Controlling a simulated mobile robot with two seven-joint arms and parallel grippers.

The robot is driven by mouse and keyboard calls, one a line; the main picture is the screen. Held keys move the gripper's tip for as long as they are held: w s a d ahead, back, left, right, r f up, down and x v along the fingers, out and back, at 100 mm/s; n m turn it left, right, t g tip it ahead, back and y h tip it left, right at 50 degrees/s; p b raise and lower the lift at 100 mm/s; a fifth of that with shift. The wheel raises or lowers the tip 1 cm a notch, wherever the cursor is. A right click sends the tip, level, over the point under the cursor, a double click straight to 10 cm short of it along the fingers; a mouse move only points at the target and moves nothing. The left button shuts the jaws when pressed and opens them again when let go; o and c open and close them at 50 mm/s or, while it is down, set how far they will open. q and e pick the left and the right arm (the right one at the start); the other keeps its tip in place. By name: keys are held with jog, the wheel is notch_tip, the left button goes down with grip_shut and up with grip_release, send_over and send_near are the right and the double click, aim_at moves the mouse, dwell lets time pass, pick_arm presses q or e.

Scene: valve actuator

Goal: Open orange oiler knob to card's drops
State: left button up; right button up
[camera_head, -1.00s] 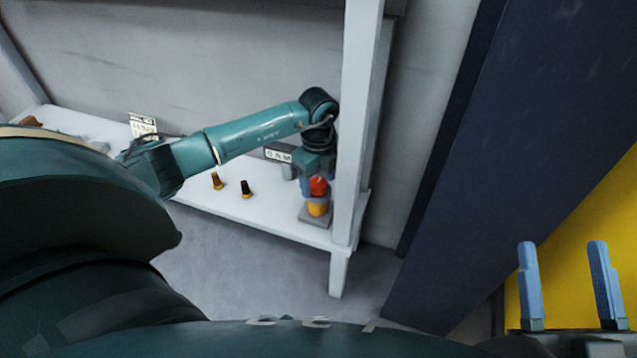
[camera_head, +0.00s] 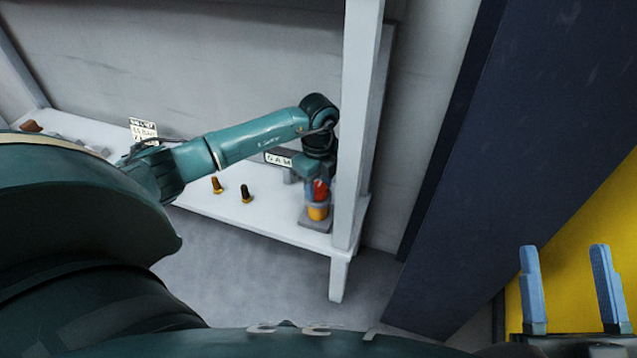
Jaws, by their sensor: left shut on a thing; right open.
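The oiler stands near the right end of the white shelf (camera_head: 285,222). Its yellow-orange body (camera_head: 317,213) sits on a grey base (camera_head: 314,224), with an orange-red knob (camera_head: 321,188) on top. My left gripper (camera_head: 316,190) reaches down from above and is shut on the knob, partly hiding it. A white card (camera_head: 143,131) with dark print stands at the back left; its text is too small to read surely. My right gripper (camera_head: 568,290) is at the lower right, its blue fingers apart and empty, far from the oiler.
Two small dark-and-amber fittings (camera_head: 217,185) (camera_head: 246,193) stand left of the oiler. A small label plate (camera_head: 278,159) is behind. A white post (camera_head: 357,150) rises close on the oiler's right. A dark panel (camera_head: 490,150) and yellow surface (camera_head: 590,230) lie further right.

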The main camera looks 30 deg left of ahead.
pick_arm(q)
jog(key=shift+r+m, duration=0.1)
jog(key=shift+m, duration=0.2)
jog(key=shift+m+p, duration=0.5)
jog(key=shift+p, duration=0.2)
jog(key=shift+r+m+p, duration=0.1)
jog(key=shift+m+p, duration=0.2)
jog(key=shift+m, duration=0.1)
jog(key=shift+m+p, duration=0.3)
jog(key=shift+m, duration=0.1)
jog(key=m+p, duration=0.2)
jog(key=m, duration=0.2)
jog(key=shift+m, duration=1)
jog(key=shift+p, duration=0.3)
pick_arm(e)
jog(key=shift+s+f+m+g+h, duration=0.25)
jog(key=shift+f+m+g+h, duration=0.15)
jog(key=shift+f+h, duration=0.15)
jog(key=shift+s+f+m+g+h, duration=0.2)
jog(key=shift+f+m+g+h, duration=0.1)
jog(key=shift+f+g+h, duration=0.2)
jog(key=shift+f, duration=0.15)
pick_arm(q)
jog(key=shift+f+m, duration=0.2)
jog(key=shift+m, duration=0.1)
pick_arm(e)
jog(key=shift+d+f, duration=0.1)
jog(key=shift+f, duration=0.3)
